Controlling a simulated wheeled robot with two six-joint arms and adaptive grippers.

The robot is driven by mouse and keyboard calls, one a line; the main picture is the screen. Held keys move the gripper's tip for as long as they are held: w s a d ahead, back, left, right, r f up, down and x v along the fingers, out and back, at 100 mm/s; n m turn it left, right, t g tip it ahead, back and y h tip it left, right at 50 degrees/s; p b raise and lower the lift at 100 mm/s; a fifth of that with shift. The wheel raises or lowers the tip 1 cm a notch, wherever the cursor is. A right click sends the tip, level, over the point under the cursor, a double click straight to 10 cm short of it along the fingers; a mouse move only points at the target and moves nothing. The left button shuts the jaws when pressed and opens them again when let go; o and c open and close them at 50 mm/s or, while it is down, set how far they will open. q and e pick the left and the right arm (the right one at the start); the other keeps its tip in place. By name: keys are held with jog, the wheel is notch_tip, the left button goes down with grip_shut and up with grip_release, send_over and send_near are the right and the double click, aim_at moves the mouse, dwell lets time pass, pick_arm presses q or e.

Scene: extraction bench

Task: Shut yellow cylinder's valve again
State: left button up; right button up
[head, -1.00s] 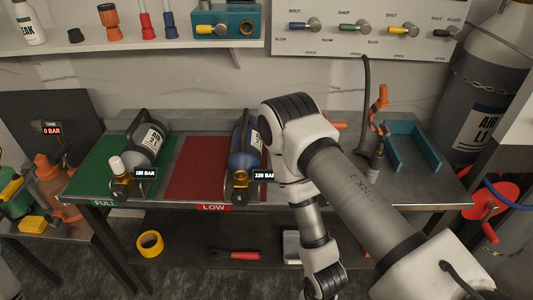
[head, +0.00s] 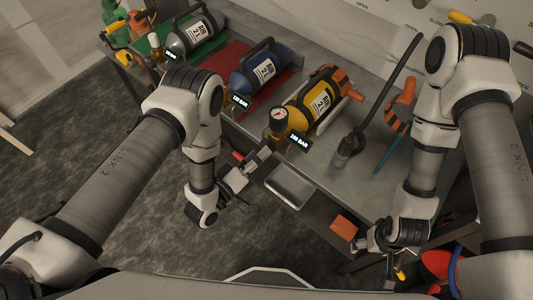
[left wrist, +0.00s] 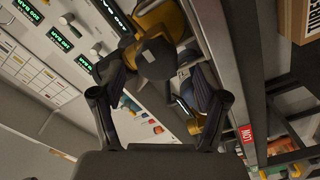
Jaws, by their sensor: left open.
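The yellow cylinder (head: 318,98) lies on the bench in the head view, with a round gauge (head: 278,116) and a BAR readout at its valve end. My left gripper (head: 258,158) is just in front of that end. In the left wrist view, my left gripper (left wrist: 157,78) is open, with a dark knob (left wrist: 155,60) between or just beyond its fingertips. Contact cannot be told. A yellow and brass body shows behind the knob. My right gripper (head: 368,240) is low at the bench's front right, and its fingers are too small to judge.
A blue cylinder (head: 262,70) lies on the red mat (head: 222,62) and a grey cylinder (head: 190,35) on the green mat. A dark hose (head: 380,90) stands right of the yellow cylinder. A metal tray (head: 290,186) and orange block (head: 343,228) are below the bench front.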

pick_arm(q)
jog(key=shift+w+d+r+p, duration=0.15)
jog(key=shift+w+d, duration=0.35)
jog(key=shift+w+d+r+p, duration=0.15)
jog(key=shift+w+d, duration=0.3)
jog(key=shift+w, duration=0.05)
pick_arm(e)
jog(key=shift+s+f, duration=0.3)
jog(key=shift+f, duration=0.1)
pick_arm(q)
jog(key=shift+w+f, duration=0.1)
jog(key=shift+f, duration=0.05)
pick_arm(e)
jog(key=shift+w, duration=0.1)
pick_arm(q)
jog(key=shift+c, duration=1.3)
jog(key=c, duration=0.9)
